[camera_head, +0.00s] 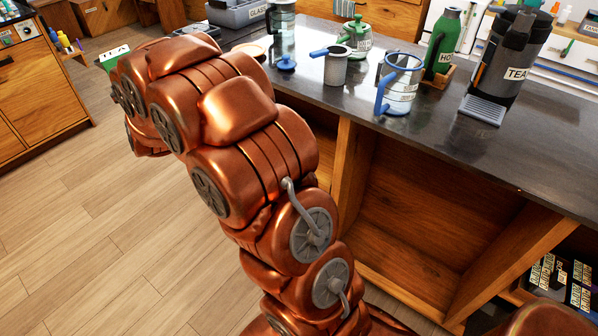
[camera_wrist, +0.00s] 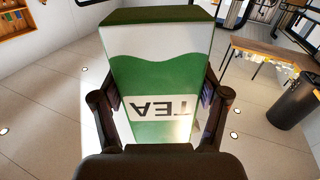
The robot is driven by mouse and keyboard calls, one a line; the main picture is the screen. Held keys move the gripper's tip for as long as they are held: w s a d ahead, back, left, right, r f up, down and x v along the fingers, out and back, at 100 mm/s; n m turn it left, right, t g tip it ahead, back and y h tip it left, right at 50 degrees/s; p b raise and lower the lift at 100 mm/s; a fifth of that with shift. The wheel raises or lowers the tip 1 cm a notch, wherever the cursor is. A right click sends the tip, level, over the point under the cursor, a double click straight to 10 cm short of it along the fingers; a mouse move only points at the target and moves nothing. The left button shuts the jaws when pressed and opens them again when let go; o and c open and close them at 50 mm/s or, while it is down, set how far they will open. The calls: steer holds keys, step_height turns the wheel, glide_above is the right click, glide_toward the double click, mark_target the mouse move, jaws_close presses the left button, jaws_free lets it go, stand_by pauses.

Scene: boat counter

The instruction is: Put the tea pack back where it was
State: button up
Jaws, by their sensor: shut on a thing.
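The tea pack (camera_wrist: 158,60) is green and white with a TEA label that reads upside down in the wrist view. My gripper (camera_wrist: 160,105) is shut on it, one finger on each side. The pack fills the middle of that view, with open floor seen behind it. In the head view only a green corner of the tea pack (camera_head: 112,56) shows at the upper left, beyond my copper arm. My gripper itself is hidden behind the arm there.
The dark counter (camera_head: 440,135) carries a blue-handled jug (camera_head: 402,88), a grey cup (camera_head: 336,68), a green teapot (camera_head: 357,36), a green HOT flask (camera_head: 443,42) and a TEA dispenser (camera_head: 503,65). A grey bin (camera_head: 238,13) stands at the counter's far end. Open shelves lie below.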

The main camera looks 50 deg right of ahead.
steer(key=s+d+f+m+g+h+b, duration=0.2)
steer(key=d+f+h+b, duration=0.15)
steer(key=d+f, duration=0.2)
steer(key=s+d+f+m+g+h+b, duration=0.1)
steer(key=s+d+f+m+h+b, duration=0.15)
steer(key=d+f+b, duration=0.35)
steer(key=s+d+f+m+g+h+b, duration=0.7)
steer(key=s+d+f+m+g+b, duration=0.5)
steer(key=s+d+f, duration=0.85)
steer(key=shift+n+g, duration=0.45)
steer(key=shift+g, duration=0.35)
steer(key=s+d+f+b, duration=0.1)
steer(key=d, duration=0.3)
steer(key=s+d+f+b, duration=0.1)
steer(key=s+d+b, duration=0.1)
steer(key=d, duration=0.3)
steer(key=s+d+f+b, duration=0.1)
steer(key=d, duration=0.3)
steer(key=shift+s+d, duration=0.25)
steer(key=shift+d, duration=0.1)
steer(key=shift+f+b, duration=1.05)
steer(key=shift+f, duration=0.65)
steer(key=shift+f, duration=0.1)
steer(key=o, duration=1.2)
steer(key=shift+f, duration=0.1)
